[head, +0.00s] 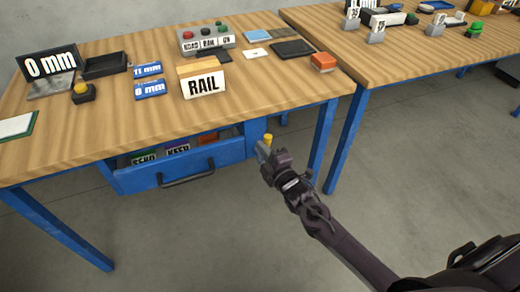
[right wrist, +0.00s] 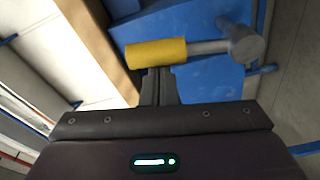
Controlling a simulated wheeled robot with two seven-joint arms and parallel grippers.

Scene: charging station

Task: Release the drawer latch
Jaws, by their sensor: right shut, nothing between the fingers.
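The drawer latch has a yellow grip (head: 268,137) on a grey lever, on the blue frame right of the drawer. In the right wrist view the yellow grip (right wrist: 155,52) lies across the picture, its grey rod running right to a round pivot on a blue plate. My right gripper (head: 262,150) is at the latch. Its closed fingers (right wrist: 157,82) reach up to the grip's lower edge with nothing between them; I cannot tell whether they touch it. The blue drawer (head: 225,155) stands partly out, with labelled boxes inside and a dark handle (head: 187,180). My left gripper is not in view.
The wooden table top (head: 120,125) above the drawer carries a RAIL block (head: 203,84), a button box (head: 207,40) and a 0 mm sign (head: 51,66). A blue table leg (head: 323,145) stands right of the latch. The floor in front is clear.

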